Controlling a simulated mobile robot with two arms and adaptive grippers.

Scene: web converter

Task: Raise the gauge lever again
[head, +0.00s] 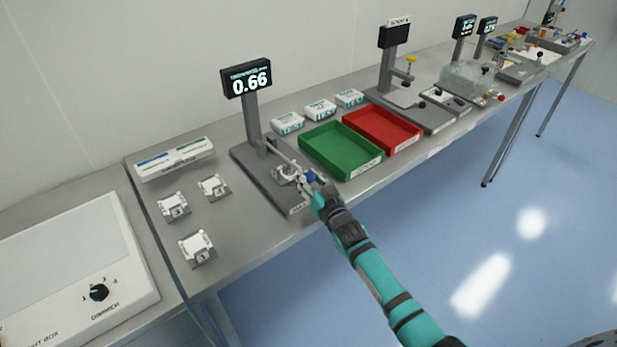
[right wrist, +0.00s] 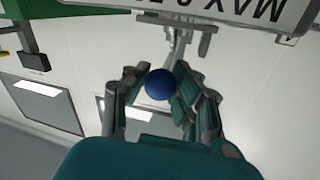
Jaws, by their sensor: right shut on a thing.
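The gauge (head: 270,180) stands on the steel table, with a grey base, a post and a black display reading 0.66. Its lever ends in a blue ball knob (head: 310,176), which faces the front edge of the table. My right gripper (head: 318,190) is at the knob. In the right wrist view the blue knob (right wrist: 160,84) sits between the two fingers of my right gripper (right wrist: 158,92), which are closed on it. A small light-coloured part (head: 288,172) is by the gauge's measuring spot; its exact seating is unclear. My left gripper is in neither view.
A green tray (head: 305,141) and a red tray (head: 412,140) sit right of the gauge, with several white boxes (head: 320,109) behind. Several white parts (head: 197,249) stand at left near a labelled holder (head: 174,160). A light box (head: 75,255) is far left.

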